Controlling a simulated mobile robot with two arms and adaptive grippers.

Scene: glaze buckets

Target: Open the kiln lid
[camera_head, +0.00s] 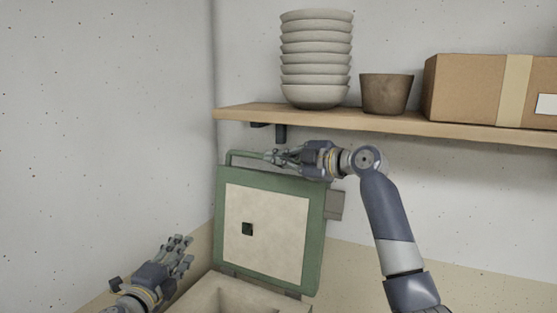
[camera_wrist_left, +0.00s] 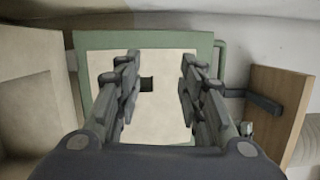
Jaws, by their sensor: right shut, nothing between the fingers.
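The kiln lid (camera_head: 228,178) stands up, tilted back from the kiln body (camera_head: 215,296), showing its cream inner panel with a dark square hole. Its green bar handle (camera_head: 238,153) is at the top edge. My right gripper (camera_head: 272,156) is shut and empty at the right part of the handle; whether it touches the bar is unclear. My left gripper (camera_head: 184,246) is open and empty, left of the kiln. In the left wrist view the lid (camera_wrist_left: 145,40) shows behind its spread fingers (camera_wrist_left: 158,88).
A wooden shelf (camera_head: 390,123) is just above the lid and my right gripper. It carries stacked bowls (camera_head: 316,60), a brown pot (camera_head: 386,93) and a cardboard box (camera_head: 470,90). A wall (camera_head: 110,120) stands at the left.

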